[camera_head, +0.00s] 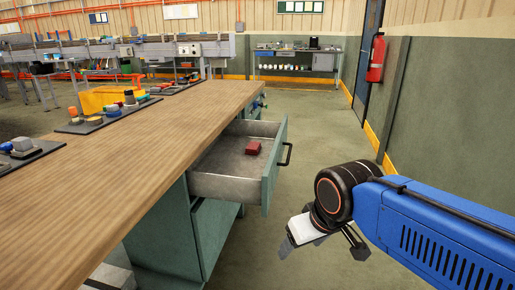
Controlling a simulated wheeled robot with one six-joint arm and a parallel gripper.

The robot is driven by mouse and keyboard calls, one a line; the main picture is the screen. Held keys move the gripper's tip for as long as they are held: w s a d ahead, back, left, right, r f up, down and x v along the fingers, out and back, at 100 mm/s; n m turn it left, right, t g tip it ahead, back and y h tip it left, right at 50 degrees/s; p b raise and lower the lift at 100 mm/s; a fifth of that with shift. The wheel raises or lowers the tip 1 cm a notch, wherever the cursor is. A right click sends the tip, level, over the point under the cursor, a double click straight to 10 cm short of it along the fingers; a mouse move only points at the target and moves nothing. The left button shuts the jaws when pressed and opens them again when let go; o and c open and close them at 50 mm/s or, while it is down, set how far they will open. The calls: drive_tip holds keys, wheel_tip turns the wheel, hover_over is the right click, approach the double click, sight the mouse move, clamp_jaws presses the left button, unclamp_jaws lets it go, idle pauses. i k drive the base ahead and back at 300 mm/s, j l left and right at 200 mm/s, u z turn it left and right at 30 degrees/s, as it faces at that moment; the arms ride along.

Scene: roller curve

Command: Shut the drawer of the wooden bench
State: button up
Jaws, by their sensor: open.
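The wooden bench (150,125) runs along the left, with a pale plank top and green cabinet sides. Its drawer (222,186) stands pulled out from the bench's right side. The drawer has grey walls, a green front (275,165) and a dark handle (287,154). A small red block (253,147) lies inside it. My gripper (318,250) hangs at the end of my blue arm, to the right of the drawer and nearer to me, apart from the front. It is open and nothing shows between its fingers.
Trays with coloured parts (108,119) and a yellow bin (103,98) are on the bench top. Grey floor (325,140) lies open to the right of the drawer. A green wall with a red fire extinguisher (377,58) bounds the right. A shelf table (297,62) stands at the back.

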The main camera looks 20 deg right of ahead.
sight(223, 172)
drive_tip(key=i+l+z, duration=0.1)
drive_tip(key=i+l, duration=0.15)
drive_tip(key=l, duration=0.2)
drive_tip(key=i+l, duration=0.3)
drive_tip(key=l+u, duration=0.15)
drive_tip(key=l, duration=0.35)
drive_tip(key=i, duration=0.05)
